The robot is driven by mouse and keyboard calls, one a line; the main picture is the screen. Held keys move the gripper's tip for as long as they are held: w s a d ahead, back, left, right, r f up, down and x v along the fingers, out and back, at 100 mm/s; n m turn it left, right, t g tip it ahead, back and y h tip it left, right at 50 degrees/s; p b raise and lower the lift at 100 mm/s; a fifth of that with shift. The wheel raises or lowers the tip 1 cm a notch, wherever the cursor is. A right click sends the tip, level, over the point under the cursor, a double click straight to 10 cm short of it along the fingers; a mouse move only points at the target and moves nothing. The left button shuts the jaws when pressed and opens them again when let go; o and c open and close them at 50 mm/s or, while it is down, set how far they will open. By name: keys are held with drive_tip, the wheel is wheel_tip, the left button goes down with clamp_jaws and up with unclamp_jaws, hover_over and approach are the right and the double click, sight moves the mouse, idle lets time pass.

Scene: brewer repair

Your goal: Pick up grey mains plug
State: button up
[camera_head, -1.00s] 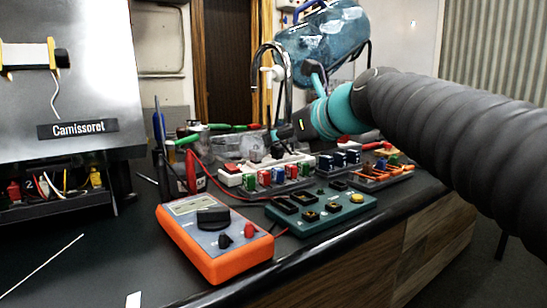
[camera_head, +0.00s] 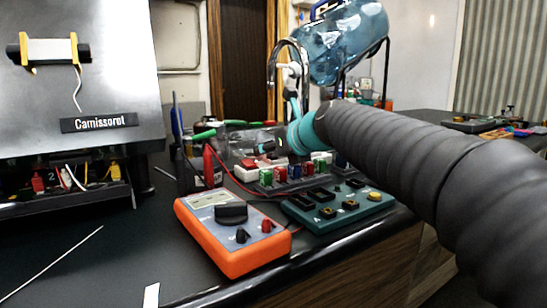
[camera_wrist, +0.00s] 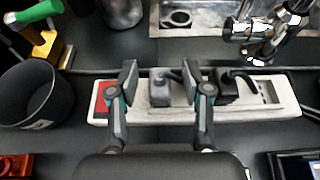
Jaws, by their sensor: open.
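The grey mains plug (camera_wrist: 160,90) sits in the white power strip (camera_wrist: 280,111) in the wrist view, with its dark cable leaving towards the upper right. My gripper (camera_wrist: 160,74) is open, with one finger on each side of the grey plug and gaps left between. A black plug (camera_wrist: 228,90) sits in the same strip, just right of the right finger. In the head view the strip (camera_head: 244,174) shows partly behind the terminal blocks, and the grey plug cannot be made out there.
A red rocker switch (camera_wrist: 104,96) is at the strip's left end. A black cup (camera_wrist: 38,96) stands left of it. A metal tray (camera_wrist: 172,31) and chrome parts (camera_wrist: 262,30) lie beyond. In the head view an orange multimeter (camera_head: 236,262) and green terminal box (camera_head: 345,213) stand in front.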

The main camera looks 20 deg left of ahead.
drive_tip(key=shift+a, duration=0.1)
clamp_jaws()
drive_tip(key=shift+r, duration=0.1)
